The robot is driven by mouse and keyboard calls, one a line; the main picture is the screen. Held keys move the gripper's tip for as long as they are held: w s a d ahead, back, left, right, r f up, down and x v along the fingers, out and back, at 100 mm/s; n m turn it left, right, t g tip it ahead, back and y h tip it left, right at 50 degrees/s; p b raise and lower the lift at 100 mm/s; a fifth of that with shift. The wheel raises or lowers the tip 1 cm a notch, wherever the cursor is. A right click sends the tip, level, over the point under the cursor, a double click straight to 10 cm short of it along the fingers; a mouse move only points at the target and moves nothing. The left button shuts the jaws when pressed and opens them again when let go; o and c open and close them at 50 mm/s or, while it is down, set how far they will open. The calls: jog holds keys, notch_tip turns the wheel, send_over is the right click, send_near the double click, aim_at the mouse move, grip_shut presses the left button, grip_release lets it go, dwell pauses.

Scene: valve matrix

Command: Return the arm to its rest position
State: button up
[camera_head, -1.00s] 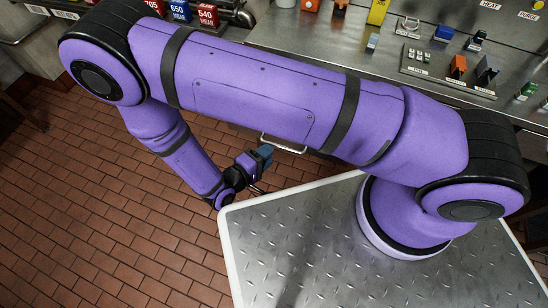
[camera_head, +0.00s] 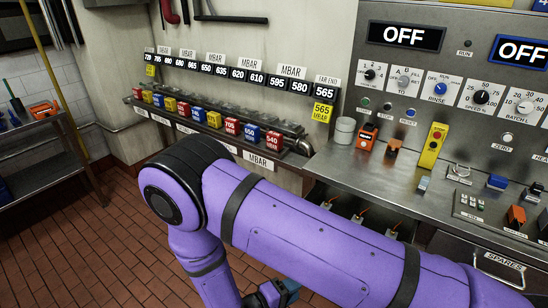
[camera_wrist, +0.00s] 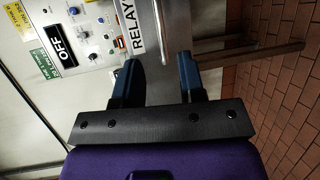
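My purple arm spans the lower middle of the head view, folded at the elbow, its forearm hanging down. My gripper (camera_head: 275,294) shows only partly at the bottom edge of the head view, below the upper arm. In the wrist view, the two blue fingers of my gripper (camera_wrist: 158,65) stand well apart with nothing held between them. The gripper is open and empty. A drawer-like front labelled RELAY (camera_wrist: 132,32) and a metal handle (camera_wrist: 165,40) lie beyond the fingers; I cannot tell the exact gap.
A steel counter (camera_head: 385,180) with small parts runs along the right, under a control panel (camera_head: 440,70) reading OFF. A row of coloured valve blocks (camera_head: 200,115) lines the wall. A metal shelf (camera_head: 40,150) stands left. The brick floor (camera_head: 90,250) at lower left is clear.

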jog(key=w+d+r+m+g+y, duration=0.2)
jog(key=d+r+g, duration=0.1)
jog(key=r, duration=0.7)
jog(key=w+d+r+m+g+y, duration=0.2)
jog(key=d+r+g, duration=0.15)
jog(key=r, duration=0.65)
jog(key=w+d+r+m+g+y, duration=0.2)
jog(key=d+r, duration=0.2)
jog(key=r, duration=0.6)
jog(key=s+d+r+t+y, duration=0.3)
jog(key=s+d+r, duration=0.3)
jog(key=s+r, duration=0.2)
jog(key=s+d+r+t+y, duration=0.3)
jog(key=s+d+r, duration=0.3)
jog(key=r, duration=0.7)
jog(key=shift+s+d+m+y, duration=0.2)
jog(key=shift+s+m+y, duration=0.1)
jog(key=shift+s+y, duration=0.7)
